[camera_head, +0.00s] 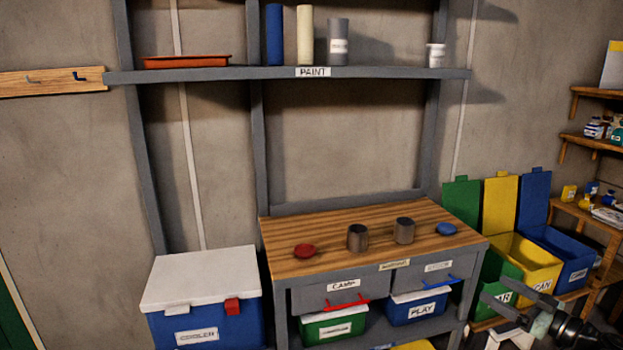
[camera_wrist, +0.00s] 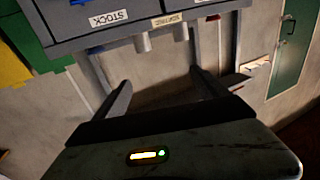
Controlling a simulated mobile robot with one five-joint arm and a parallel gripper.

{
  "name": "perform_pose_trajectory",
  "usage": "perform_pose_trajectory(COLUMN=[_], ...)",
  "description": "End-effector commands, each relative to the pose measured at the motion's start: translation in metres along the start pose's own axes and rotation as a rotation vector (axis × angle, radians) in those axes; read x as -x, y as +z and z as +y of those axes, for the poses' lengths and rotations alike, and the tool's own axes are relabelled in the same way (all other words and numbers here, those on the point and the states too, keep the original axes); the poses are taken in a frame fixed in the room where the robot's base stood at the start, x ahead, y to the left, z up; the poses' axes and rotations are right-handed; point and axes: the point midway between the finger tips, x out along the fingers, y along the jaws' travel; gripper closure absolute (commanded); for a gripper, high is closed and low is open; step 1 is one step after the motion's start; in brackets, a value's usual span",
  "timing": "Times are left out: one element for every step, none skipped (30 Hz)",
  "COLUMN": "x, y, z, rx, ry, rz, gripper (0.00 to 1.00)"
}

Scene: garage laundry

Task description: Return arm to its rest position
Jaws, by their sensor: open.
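My gripper (camera_head: 507,293) is at the lower right of the head view, in front of the coloured bins and right of the workbench. Its two fingers are spread apart. In the wrist view the fingers (camera_wrist: 160,88) also stand apart, with nothing seen held between them. The rest of my arm is mostly cut off at the lower right corner of the head view.
The workbench (camera_head: 370,222) holds two grey mugs, a red item and a blue item. A yellow bin (camera_head: 528,262) stands beside green and blue bins. A cooler (camera_head: 205,280) stands left. The wrist view shows drawer fronts (camera_wrist: 125,28) above the fingers.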

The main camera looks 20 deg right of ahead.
Motion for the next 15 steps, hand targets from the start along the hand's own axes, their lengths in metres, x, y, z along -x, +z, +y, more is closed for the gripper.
perform_pose_trajectory(x=[0.0,-0.006,-0.013,-0.018,-0.022,-0.029,-0.035,-0.04,-0.049,-0.055,-0.062,-0.072,-0.08,-0.089,-0.101], y=[0.0,0.0,0.0,0.0,0.0,0.0,0.0,0.0,0.0,0.0,0.0,0.0,0.0,0.0,0.0], z=[0.0,-0.002,-0.006,-0.008,-0.01,-0.013,-0.016,-0.019,-0.024,-0.027,-0.031,-0.038,-0.043,-0.048,-0.057], rx=[0.0,0.0,0.0,0.0,0.0,0.0,0.0,0.0,0.0,0.0,0.0,0.0,0.0,0.0,0.0], ry=[0.0,-0.01,-0.024,-0.032,-0.04,-0.053,-0.063,-0.073,-0.088,-0.1,-0.113,-0.132,-0.148,-0.164,-0.188], rz=[0.0,0.0,0.0,0.0,0.0,0.0,0.0,0.0,0.0,0.0,0.0,0.0,0.0,0.0,0.0], gripper=[0.17,0.17,0.17,0.17,0.17,0.17,0.17,0.17,0.17,0.17,0.17,0.17,0.17,0.17,0.17])
